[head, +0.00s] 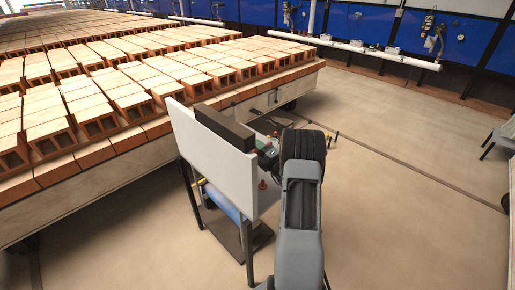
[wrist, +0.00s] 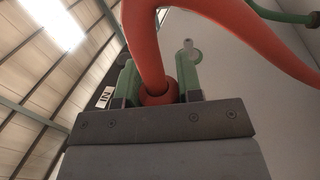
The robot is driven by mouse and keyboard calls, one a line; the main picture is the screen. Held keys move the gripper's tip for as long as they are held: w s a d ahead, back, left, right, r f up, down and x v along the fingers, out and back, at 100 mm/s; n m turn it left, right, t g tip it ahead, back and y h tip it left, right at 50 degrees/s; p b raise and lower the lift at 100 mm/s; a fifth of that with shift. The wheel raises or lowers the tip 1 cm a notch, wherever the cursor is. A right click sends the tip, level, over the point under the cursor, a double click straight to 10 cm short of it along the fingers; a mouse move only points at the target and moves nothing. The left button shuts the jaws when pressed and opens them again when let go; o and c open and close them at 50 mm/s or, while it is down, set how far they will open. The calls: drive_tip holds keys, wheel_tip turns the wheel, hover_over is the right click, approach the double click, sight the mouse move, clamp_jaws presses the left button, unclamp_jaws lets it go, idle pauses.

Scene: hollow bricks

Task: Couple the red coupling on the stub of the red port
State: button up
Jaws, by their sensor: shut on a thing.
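In the wrist view, my gripper (wrist: 157,80) is shut on the red coupling (wrist: 158,94), which sits between its two fingers at the end of a thick red hose (wrist: 145,40). The hose rises from the coupling, arches over and runs down to the right. In the head view, my gripper (head: 267,157) is at the right side of a pale upright panel (head: 225,160), mostly hidden behind my wrist. A small red part (head: 262,185) shows just below it. I cannot tell whether this is the red port, and no red stub shows clearly in the wrist view.

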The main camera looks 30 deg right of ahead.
drive_tip(key=shift+s+a+p, duration=0.2)
drive_tip(key=shift+a, duration=0.85)
drive_tip(key=shift+s+a+p, duration=0.15)
drive_tip(key=shift+a+p, duration=0.05)
drive_tip(key=shift+a, duration=0.8)
drive_tip(key=o, duration=1.1)
drive_tip(key=shift+c, duration=0.2)
drive_tip(key=shift+s, duration=0.1)
drive_tip(key=b+v, duration=0.3)
drive_tip(key=v, duration=1)
drive_tip(key=shift+s+f, duration=0.15)
drive_tip(key=shift+s, duration=0.15)
drive_tip(key=shift+d, duration=0.1)
